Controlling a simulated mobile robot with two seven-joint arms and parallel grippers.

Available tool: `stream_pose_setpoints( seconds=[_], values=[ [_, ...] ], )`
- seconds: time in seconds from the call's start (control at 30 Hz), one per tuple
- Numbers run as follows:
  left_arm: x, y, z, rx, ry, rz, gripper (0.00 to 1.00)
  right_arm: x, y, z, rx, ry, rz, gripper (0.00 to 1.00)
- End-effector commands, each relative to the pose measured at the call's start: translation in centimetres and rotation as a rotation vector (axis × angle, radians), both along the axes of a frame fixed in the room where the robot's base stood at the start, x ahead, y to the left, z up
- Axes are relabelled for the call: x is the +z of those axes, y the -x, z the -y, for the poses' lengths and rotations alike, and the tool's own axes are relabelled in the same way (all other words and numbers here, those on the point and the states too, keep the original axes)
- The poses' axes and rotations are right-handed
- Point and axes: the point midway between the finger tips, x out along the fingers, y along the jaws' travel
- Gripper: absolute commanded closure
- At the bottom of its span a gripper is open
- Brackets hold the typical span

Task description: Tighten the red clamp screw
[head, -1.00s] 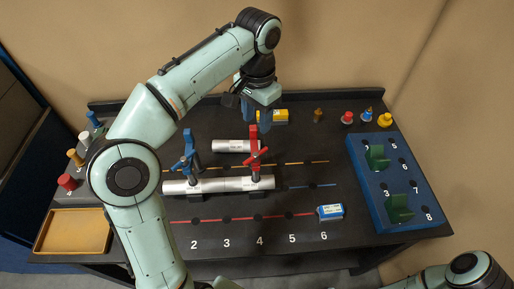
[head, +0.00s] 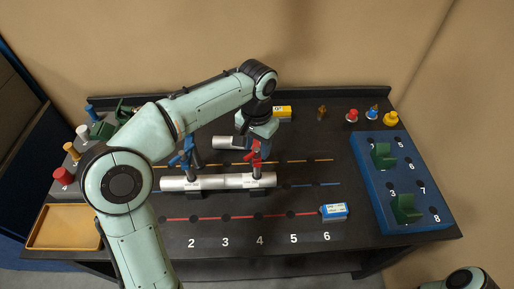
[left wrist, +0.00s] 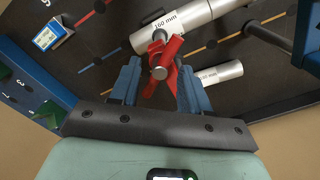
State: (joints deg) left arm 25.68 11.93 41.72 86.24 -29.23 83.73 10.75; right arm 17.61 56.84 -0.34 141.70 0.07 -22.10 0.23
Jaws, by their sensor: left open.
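The red clamp (head: 254,153) stands on the right part of the silver tube (head: 220,182). In the left wrist view its red cross-shaped screw handle (left wrist: 163,65) lies between my two blue fingertips. My left gripper (left wrist: 160,80) is open, one finger on each side of the handle; I cannot tell whether either touches it. In the head view my left gripper (head: 257,132) is just behind and above the clamp, partly hiding it. The blue clamp (head: 187,152) stands on the left part of the tube. My right gripper is out of view.
A second silver tube (head: 228,142) lies behind. A blue-white box (head: 334,211) lies at the front right, near the blue numbered rack (head: 402,226). An orange tray (head: 64,245) is at the left. The front middle is mostly clear.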

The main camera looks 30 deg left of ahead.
Motion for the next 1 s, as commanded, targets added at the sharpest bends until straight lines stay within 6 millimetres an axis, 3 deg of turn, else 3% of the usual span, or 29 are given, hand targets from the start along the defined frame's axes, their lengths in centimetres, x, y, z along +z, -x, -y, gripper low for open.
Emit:
stream_pose_setpoints(
  seconds=[0.37,0.5,0.53,1.0],
  values=[
    [-0.59,-0.05,0.01,0.000,0.000,0.002,0.54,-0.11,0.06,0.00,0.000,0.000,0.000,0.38],
    [-0.58,-0.04,0.00,0.000,0.000,0.001,0.96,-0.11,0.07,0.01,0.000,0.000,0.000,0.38],
    [-0.58,-0.04,0.00,0.000,0.000,0.001,1.00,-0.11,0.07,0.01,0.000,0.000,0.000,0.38],
    [-0.53,-0.04,0.02,0.107,-0.001,0.000,1.00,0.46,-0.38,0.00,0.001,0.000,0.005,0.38]
  ],
)
